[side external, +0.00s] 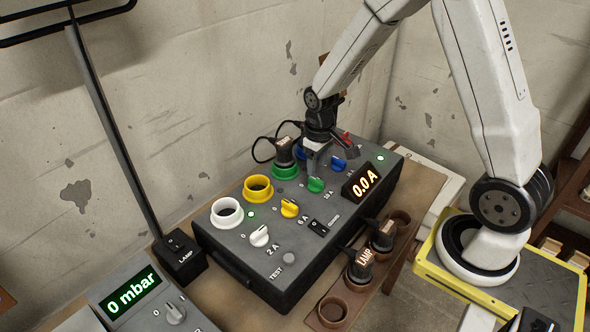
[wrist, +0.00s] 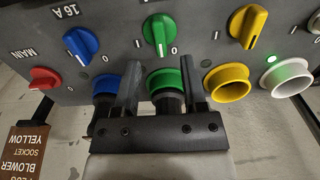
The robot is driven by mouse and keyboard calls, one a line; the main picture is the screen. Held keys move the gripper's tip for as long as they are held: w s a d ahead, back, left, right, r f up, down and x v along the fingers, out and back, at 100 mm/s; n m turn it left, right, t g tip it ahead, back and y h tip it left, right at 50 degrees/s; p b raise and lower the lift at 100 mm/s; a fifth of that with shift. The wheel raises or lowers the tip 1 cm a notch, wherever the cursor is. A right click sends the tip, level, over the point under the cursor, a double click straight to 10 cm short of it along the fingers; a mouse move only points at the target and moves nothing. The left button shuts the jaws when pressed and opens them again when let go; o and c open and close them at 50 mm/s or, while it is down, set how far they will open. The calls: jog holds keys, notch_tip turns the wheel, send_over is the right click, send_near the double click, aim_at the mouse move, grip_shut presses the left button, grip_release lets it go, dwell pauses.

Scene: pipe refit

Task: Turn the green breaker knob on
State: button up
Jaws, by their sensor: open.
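The green breaker knob (side external: 316,185) is on the sloped top of the dark grey panel box (side external: 230,262). In the wrist view the green knob (wrist: 160,34) shows its raised ridge roughly upright in the picture, with I and 0 marks at its sides. My gripper (side external: 311,170) is over the panel, just behind the green knob. In the wrist view my gripper (wrist: 159,72) is open and empty. Its two fingers straddle the line of the green knob, over the socket row, with the fingertips short of the knob.
Blue (wrist: 81,45), yellow (wrist: 248,27) and red (wrist: 44,79) knobs flank the green one. Green (wrist: 168,82), yellow (wrist: 227,82) and white (wrist: 289,76) socket rings lie nearby. A plug (side external: 284,152) with a cable stands in the green socket. The display (side external: 361,183) reads 0.0 A.

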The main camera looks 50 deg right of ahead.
aim_at(316, 179)
jog(key=shift+f, duration=2.45)
grip_shut()
